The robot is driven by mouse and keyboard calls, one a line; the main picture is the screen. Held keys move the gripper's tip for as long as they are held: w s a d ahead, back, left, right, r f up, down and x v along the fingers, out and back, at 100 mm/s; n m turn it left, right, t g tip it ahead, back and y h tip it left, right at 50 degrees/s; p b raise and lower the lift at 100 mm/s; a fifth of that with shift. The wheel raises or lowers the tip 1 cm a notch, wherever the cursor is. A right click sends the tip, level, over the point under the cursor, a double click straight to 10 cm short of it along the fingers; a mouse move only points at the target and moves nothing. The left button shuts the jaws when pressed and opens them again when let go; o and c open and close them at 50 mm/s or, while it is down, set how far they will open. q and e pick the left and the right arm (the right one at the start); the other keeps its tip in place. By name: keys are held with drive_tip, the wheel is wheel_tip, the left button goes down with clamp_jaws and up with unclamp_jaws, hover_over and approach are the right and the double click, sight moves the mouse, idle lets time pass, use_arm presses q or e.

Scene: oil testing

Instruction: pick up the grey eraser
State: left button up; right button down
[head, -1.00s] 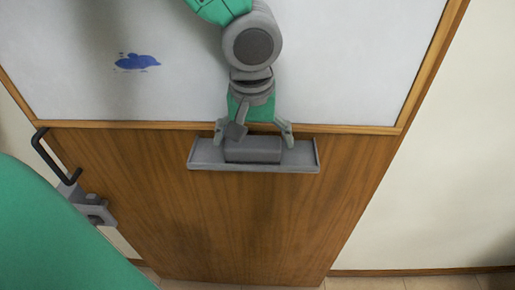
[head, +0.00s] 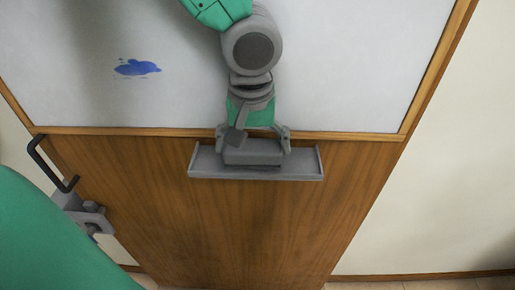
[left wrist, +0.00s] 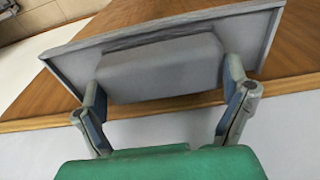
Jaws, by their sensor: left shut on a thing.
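The grey eraser (head: 253,153) is a block at the grey tray on the wooden panel below the whiteboard. It also shows in the left wrist view (left wrist: 160,68), between my fingers. My left gripper (head: 254,143) reaches down from above and is shut on the eraser, one finger at each end. In the left wrist view my left gripper (left wrist: 164,92) has a finger against each side of it. I cannot tell whether the eraser touches the tray floor. My right gripper is not in view.
The tray (head: 306,168) has a raised rim and bare room on both sides of the eraser. The whiteboard (head: 330,70) carries a blue ink smear (head: 138,67). A black handle (head: 50,165) on a metal bracket is at the left edge of the panel.

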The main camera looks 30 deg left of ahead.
sight(256, 168)
use_arm(q)
wheel_tip(256, 168, up, 2)
drive_tip(key=shift+w+a+r, duration=0.1)
drive_tip(key=shift+r, duration=0.15)
drive_tip(key=s+d+b, duration=0.5)
drive_tip(key=s+d, duration=0.5)
drive_tip(key=s, duration=0.5)
drive_tip(key=shift+s+d, duration=0.25)
drive_tip(key=shift+d, duration=0.05)
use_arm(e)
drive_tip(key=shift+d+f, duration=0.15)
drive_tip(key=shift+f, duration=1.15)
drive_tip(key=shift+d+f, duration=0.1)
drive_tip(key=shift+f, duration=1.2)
